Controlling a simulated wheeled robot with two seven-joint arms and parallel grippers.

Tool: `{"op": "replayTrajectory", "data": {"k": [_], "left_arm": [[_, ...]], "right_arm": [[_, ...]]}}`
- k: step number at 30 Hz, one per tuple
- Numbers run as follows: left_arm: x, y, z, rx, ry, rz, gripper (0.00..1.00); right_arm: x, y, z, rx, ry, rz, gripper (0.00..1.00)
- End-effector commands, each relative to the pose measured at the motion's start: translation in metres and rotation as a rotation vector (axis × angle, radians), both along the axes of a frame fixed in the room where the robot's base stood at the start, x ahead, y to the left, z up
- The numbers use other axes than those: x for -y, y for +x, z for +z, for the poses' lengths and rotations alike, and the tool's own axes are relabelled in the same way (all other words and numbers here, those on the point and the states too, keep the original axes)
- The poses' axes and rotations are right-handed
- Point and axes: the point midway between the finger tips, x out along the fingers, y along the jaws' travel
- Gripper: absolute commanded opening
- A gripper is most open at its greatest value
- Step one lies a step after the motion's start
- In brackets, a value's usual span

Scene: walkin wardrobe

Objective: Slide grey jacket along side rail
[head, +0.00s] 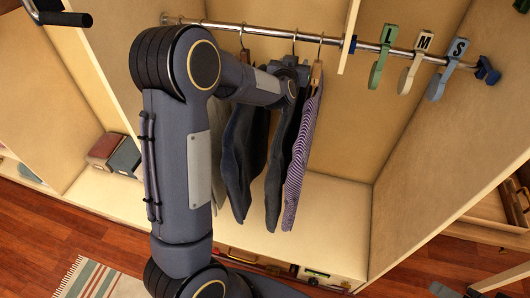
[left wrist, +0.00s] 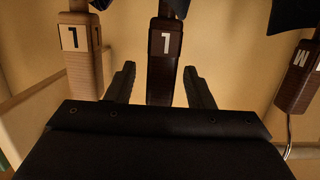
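Several garments hang from a metal rail (head: 262,30). My left gripper (head: 290,66) is up at the hangers, just below the rail. My right gripper is out of view.
A purple striped shirt (head: 301,160) hangs just right of the grey garments. A pale upright (head: 349,36) and a blue clip stand by the rail. Green (head: 380,60), cream (head: 413,62) and blue-grey (head: 446,70) size tags hang farther right. In the left wrist view, a lighter hanger (left wrist: 82,65) and a tilted one (left wrist: 300,80) flank the middle hanger.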

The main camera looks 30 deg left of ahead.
Motion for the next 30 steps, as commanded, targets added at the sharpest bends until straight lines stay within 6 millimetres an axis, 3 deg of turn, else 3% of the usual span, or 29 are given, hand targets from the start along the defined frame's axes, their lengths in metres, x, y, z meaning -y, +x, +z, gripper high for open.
{"op": "replayTrajectory", "data": {"k": [10, 21, 30], "left_arm": [[0.002, -0.006, -0.004, -0.009, -0.002, -0.001, 0.49], [0.015, -0.061, 0.010, -0.001, -0.003, -0.002, 0.49], [0.018, -0.075, 0.014, -0.004, -0.002, -0.001, 0.49]], "right_arm": [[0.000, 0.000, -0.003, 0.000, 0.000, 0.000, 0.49], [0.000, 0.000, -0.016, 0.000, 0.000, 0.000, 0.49], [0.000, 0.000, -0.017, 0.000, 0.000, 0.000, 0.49]]}}
